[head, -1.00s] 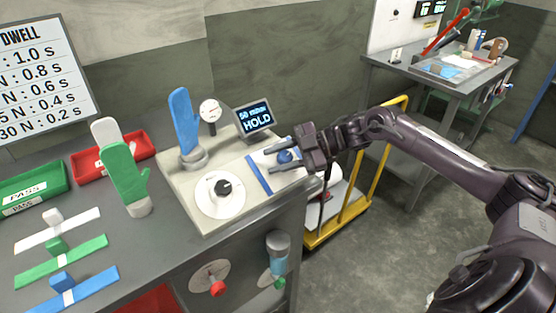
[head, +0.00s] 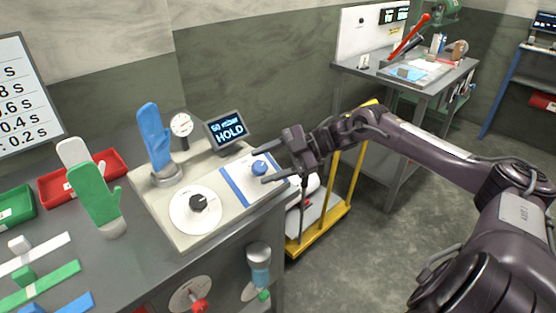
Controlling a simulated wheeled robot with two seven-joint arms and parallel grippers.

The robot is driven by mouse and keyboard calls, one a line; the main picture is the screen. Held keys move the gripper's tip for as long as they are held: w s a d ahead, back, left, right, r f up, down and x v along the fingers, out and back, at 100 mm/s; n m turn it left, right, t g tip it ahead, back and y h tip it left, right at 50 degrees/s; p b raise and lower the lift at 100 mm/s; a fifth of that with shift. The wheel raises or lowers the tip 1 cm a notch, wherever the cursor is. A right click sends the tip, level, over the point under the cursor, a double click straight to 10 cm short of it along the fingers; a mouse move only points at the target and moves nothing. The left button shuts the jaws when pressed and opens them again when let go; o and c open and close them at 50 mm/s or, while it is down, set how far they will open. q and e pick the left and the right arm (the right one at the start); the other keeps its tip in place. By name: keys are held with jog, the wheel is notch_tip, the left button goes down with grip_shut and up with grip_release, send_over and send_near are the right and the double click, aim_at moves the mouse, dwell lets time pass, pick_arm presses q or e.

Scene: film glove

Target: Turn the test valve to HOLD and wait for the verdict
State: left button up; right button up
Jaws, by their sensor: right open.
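The test rig (head: 222,206) stands on the grey bench with a black dial knob (head: 198,202) on a white round plate. A blue knob (head: 260,168) sits on a white panel with a blue stripe at the rig's right. I cannot tell which knob is the test valve. The display (head: 227,130) reads "50 mbar HOLD". A blue glove (head: 155,138) stands upright on the rig beside a round gauge (head: 181,125). My right gripper (head: 264,165) is open, its fingers either side of the blue knob; contact is unclear. My left gripper is out of view.
A green glove (head: 96,196) and a white glove stand at the bench's left, near a red tray (head: 112,161) and a green tray (head: 14,208). A yellow trolley (head: 322,226) stands right of the bench. Another table (head: 350,68) is at the back right.

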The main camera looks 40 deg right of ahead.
aim_at(261, 166)
jog(key=shift+v, duration=1.95)
jog(key=shift+r, duration=0.1)
